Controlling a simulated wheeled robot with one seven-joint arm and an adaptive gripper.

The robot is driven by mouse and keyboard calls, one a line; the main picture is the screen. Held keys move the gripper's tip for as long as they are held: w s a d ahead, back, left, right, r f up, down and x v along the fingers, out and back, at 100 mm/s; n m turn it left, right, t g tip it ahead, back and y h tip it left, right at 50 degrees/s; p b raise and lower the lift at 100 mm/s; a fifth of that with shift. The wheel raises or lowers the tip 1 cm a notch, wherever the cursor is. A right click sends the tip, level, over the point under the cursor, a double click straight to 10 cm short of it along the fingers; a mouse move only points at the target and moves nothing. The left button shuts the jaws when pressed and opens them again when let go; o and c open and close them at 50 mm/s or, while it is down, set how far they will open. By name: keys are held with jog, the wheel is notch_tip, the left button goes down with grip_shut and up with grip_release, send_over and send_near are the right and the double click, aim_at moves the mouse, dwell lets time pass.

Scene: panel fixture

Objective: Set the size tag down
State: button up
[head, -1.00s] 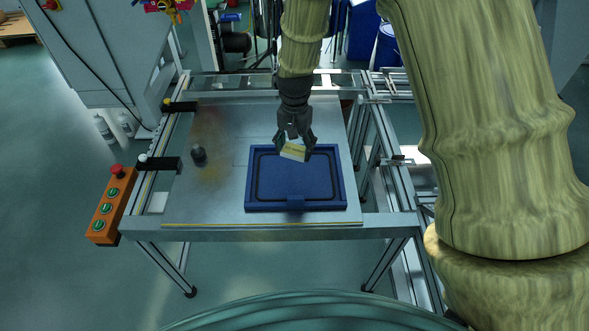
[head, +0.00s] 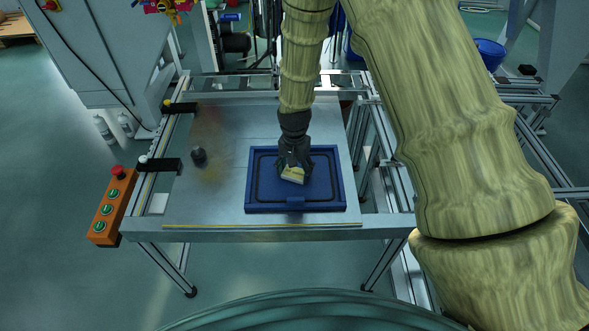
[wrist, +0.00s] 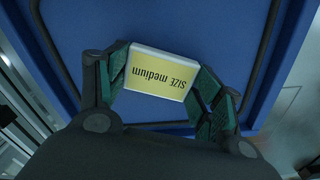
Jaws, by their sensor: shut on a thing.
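The size tag (wrist: 160,73) is a small white block with a yellow face reading "SIZE medium". It shows upside down in the wrist view, between the green finger pads. In the head view the tag (head: 293,175) is low over the blue panel (head: 325,195), near its middle. My gripper (head: 294,167) is shut on the tag from its two sides. I cannot tell whether the tag's underside touches the panel. The panel (wrist: 215,20) fills most of the wrist view behind the tag, with a dark groove line around its inside.
The panel lies on a grey metal table (head: 210,205). Black clamps (head: 160,164) reach in from the left rail. An orange button box (head: 112,207) hangs at the left edge. The table's left part is mostly clear.

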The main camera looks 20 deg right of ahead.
aim_at(294, 173)
jog(key=shift+f, duration=0.1)
jog(key=o, duration=1)
notch_tip(294, 173, up, 12)
jog(key=shift+r+b, duration=0.1)
jog(key=shift+b, duration=0.45)
